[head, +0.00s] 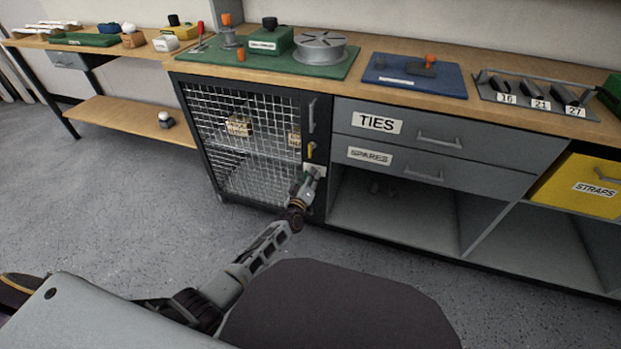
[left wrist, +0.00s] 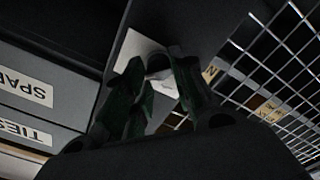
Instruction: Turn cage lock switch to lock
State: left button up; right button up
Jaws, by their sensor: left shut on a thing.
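The wire-mesh cage (head: 228,140) is built into the bench, with its door closed. A white plate (head: 321,168) is low on the dark frame at its right edge, under a small yellow part (head: 310,151). My left gripper (head: 309,178) is at this plate. In the left wrist view its fingers (left wrist: 158,66) are closed around a small dark knob in front of the white plate (left wrist: 140,47), which I take as the cage lock switch. The fingers hide most of the switch, and its lettering and setting cannot be read. My right gripper is not in view.
A grey vertical handle (head: 311,115) is above the yellow part. Drawers marked TIES (head: 377,123) and SPARES (head: 369,156) are just right of the cage. An open shelf is below them. The floor (head: 130,200) left of my arm is clear.

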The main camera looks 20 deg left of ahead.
pick_arm(q)
jog(key=shift+f+n, duration=0.1)
jog(key=shift+n, duration=0.3)
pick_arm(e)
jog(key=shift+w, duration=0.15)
pick_arm(q)
jog(key=n+b, duration=0.2)
jog(key=n, duration=0.3)
jog(key=n+b, duration=0.2)
jog(key=n, duration=0.4)
jog(key=n+b, duration=0.2)
jog(key=n, duration=0.4)
jog(key=shift+f, duration=0.25)
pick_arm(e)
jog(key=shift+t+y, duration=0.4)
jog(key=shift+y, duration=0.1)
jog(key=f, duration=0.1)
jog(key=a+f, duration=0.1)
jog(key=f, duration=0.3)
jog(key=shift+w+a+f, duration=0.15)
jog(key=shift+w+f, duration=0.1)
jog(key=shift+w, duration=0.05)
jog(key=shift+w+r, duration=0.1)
